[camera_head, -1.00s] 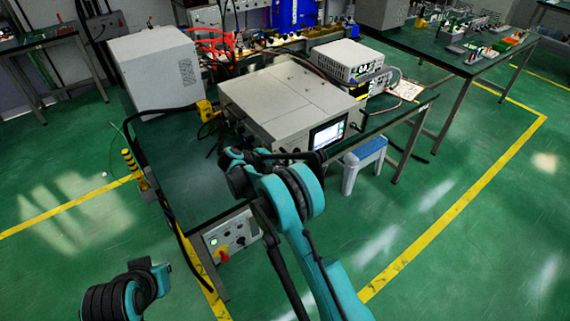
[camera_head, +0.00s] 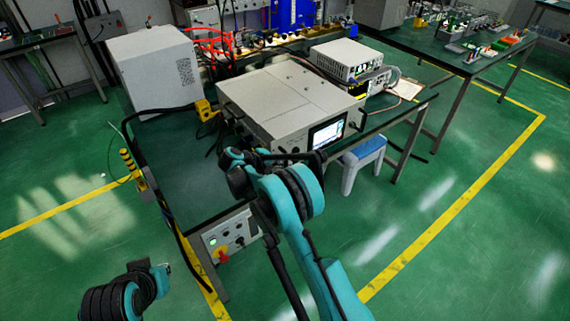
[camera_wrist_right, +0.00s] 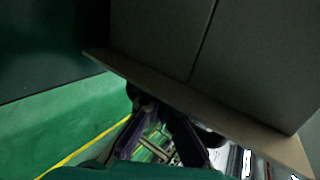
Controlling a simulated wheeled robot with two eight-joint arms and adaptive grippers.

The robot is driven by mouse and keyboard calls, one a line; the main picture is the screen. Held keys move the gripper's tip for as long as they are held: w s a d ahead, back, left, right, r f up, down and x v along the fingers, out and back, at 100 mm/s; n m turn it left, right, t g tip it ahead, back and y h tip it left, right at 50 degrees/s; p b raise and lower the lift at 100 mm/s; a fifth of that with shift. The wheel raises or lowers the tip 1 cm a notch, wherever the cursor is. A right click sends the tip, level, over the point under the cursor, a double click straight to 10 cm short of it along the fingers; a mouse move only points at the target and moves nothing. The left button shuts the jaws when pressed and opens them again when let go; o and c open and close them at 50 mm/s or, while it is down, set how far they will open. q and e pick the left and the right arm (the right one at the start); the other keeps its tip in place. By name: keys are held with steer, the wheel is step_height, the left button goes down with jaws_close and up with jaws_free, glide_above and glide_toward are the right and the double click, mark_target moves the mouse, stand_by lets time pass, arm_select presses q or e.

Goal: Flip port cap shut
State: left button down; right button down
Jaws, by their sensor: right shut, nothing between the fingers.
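The light grey generator (camera_head: 285,100) stands on the dark-topped table, its lit screen (camera_head: 326,134) on the front. My right gripper (camera_head: 292,157) is at the generator's front, left of and below the screen. In the right wrist view its dark fingers (camera_wrist_right: 163,112) are beside the generator's edge (camera_wrist_right: 180,95); they are shut and hold nothing. I cannot make out the port cap in either view; the dark arm parts cover some of the front.
A yellow connector (camera_head: 205,109) with a thick black cable lies left of the generator. A grey box (camera_head: 157,70) stands at the back left. A control panel (camera_head: 231,235) with a red knob is below the table edge. A blue-topped stool (camera_head: 365,152) stands at right.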

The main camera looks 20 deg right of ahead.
steer(key=shift+r+p, duration=0.35)
steer(key=shift+r, duration=0.45)
arm_select(q)
steer(key=shift+r, duration=0.35)
